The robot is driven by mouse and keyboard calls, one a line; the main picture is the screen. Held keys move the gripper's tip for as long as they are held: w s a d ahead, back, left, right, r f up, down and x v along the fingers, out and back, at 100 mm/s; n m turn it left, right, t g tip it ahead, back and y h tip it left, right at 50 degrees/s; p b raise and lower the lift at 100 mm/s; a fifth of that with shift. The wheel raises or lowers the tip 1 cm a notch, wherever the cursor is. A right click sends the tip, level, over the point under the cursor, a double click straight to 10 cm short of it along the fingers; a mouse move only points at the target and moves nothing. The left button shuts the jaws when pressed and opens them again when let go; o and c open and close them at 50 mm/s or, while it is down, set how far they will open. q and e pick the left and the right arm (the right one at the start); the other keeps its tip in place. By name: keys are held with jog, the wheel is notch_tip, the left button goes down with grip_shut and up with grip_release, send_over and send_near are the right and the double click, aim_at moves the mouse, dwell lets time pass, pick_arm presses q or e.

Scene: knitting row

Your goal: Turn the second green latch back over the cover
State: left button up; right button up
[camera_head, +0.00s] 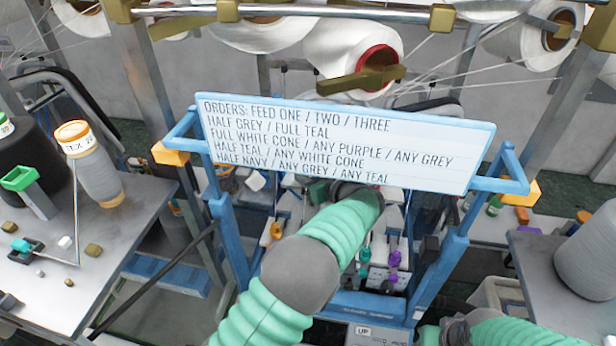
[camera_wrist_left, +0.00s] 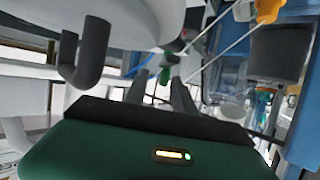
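My left arm reaches in from the bottom middle of the head view, and its gripper is hidden behind the order sign. In the left wrist view my left gripper (camera_wrist_left: 162,95) shows two grey fingers that look apart with nothing held between them. A small green piece (camera_wrist_left: 165,74), perhaps a green latch, shows beyond and between the fingertips; contact cannot be told. The cover and the order of the latches cannot be made out. My right arm shows only in part at the lower right of the head view; its gripper is out of frame.
The order sign (camera_head: 340,143) on a blue frame (camera_head: 224,245) blocks much of the machine. Teal (camera_head: 365,255) and purple (camera_head: 394,259) pieces sit right of my arm. Grey tables stand left (camera_head: 105,225) and right (camera_head: 545,270). Yarn cones (camera_head: 350,45) hang above.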

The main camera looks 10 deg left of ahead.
pick_arm(q)
jog(key=shift+d+f, duration=0.1)
jog(key=shift+f, duration=0.05)
jog(key=shift+s+d, duration=0.15)
jog(key=shift+d, duration=0.05)
jog(key=b+v, duration=0.4)
jog(key=v, duration=0.1)
jog(key=shift+s+d+f, duration=0.15)
jog(key=shift+s, duration=0.05)
jog(key=b+v, duration=0.3)
jog(key=v, duration=0.8)
jog(key=shift+r, duration=0.35)
jog(key=shift+w, duration=0.15)
